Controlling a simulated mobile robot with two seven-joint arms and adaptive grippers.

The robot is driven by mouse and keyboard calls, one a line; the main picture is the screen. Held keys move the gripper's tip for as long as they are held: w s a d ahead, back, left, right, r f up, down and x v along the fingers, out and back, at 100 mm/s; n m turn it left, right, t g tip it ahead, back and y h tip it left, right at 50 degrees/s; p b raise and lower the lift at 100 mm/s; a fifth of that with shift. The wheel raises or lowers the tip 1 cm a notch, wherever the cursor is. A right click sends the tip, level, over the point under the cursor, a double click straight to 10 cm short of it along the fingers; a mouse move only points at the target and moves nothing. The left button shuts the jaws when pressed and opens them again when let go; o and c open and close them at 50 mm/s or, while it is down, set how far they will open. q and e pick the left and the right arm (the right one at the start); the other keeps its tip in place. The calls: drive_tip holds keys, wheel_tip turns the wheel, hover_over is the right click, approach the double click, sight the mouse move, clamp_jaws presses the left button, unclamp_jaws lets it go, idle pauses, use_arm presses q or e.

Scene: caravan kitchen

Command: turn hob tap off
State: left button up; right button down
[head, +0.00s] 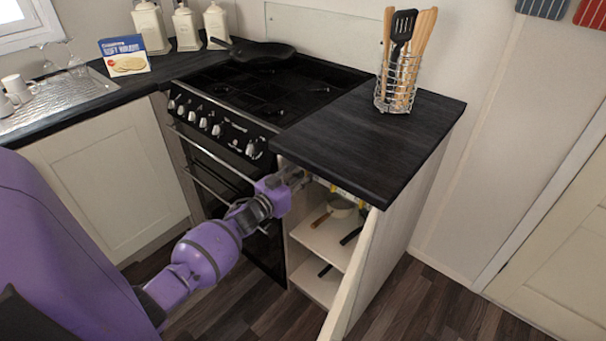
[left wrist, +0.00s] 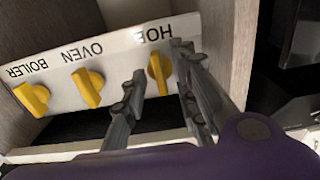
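The hob tap (left wrist: 159,72) is a yellow knob under the upside-down label HOB, at the right end of a pale panel (left wrist: 60,68) in the left wrist view. The panel sits inside the open cupboard below the worktop. My left gripper (left wrist: 162,64) is open, with one grey finger on each side of the hob tap. I cannot tell whether either finger touches it. My right gripper is not in view.
The yellow oven tap (left wrist: 88,87) and boiler tap (left wrist: 33,98) are left of the hob tap. The worktop (head: 365,140) overhangs the cupboard, and its open door (head: 352,275) stands to the right. A pan (head: 338,207) is on the upper shelf. The cooker (head: 215,125) stands left.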

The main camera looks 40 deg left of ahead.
use_arm(q)
clamp_jaws()
drive_tip(key=shift+m, duration=0.3)
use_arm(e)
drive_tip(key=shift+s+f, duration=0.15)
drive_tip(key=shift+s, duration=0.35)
use_arm(q)
drive_tip(key=shift+f+m+b, duration=0.1)
drive_tip(key=shift+m+b, duration=2.5)
drive_tip(key=shift+m, duration=6.1)
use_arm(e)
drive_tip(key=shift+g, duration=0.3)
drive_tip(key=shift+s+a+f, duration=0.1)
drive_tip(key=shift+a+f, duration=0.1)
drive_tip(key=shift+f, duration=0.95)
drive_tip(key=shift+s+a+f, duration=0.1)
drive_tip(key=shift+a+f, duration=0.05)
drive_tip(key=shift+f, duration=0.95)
use_arm(q)
unclamp_jaws()
